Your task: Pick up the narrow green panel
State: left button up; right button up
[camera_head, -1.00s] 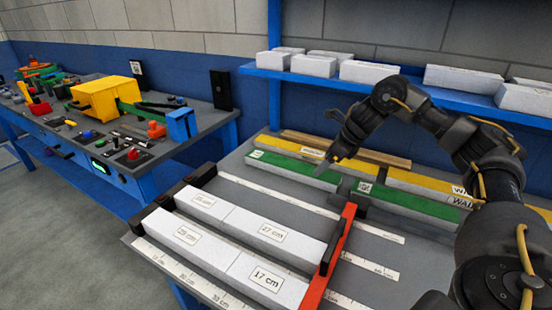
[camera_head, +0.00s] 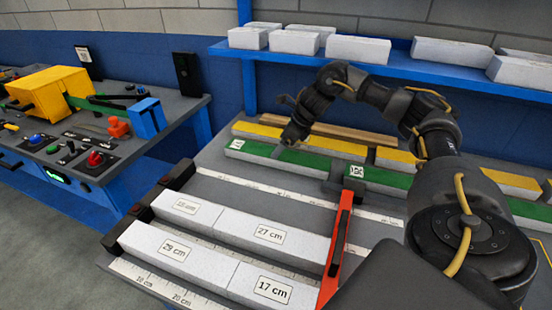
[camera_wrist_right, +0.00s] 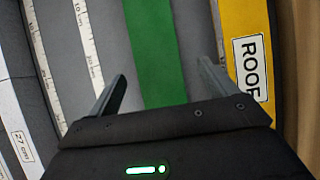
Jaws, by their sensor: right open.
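A green panel (camera_head: 247,151) with a small white label at its left end lies flat on the grey bench. A second green panel (camera_head: 390,182) lies in line with it to the right. I cannot tell from their visible parts which is narrower. My right gripper (camera_head: 278,152) is over the middle of the left green panel. In the right wrist view, the open fingers (camera_wrist_right: 163,85) stand on either side of the green strip (camera_wrist_right: 155,50), with gaps on both sides. The palm hides the strip's near part. My left gripper is not in view.
Yellow panels (camera_head: 257,131) lie behind the green ones; one reads ROOF (camera_wrist_right: 245,35) in the wrist view. White labelled blocks (camera_head: 275,236) and a red-orange bar (camera_head: 338,245) are in front. A blue shelf (camera_head: 300,55) with white blocks stands behind.

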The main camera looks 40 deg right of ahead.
jog(key=shift+s+x, duration=0.2)
jog(key=shift+x, duration=1.15)
jog(key=shift+s+x, duration=0.15)
jog(key=shift+x, duration=1.15)
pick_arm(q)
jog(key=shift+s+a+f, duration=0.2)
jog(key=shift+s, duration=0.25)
pick_arm(e)
jog(key=shift+f, duration=0.15)
jog(key=shift+c, duration=0.4)
jog(key=c, duration=1.1)
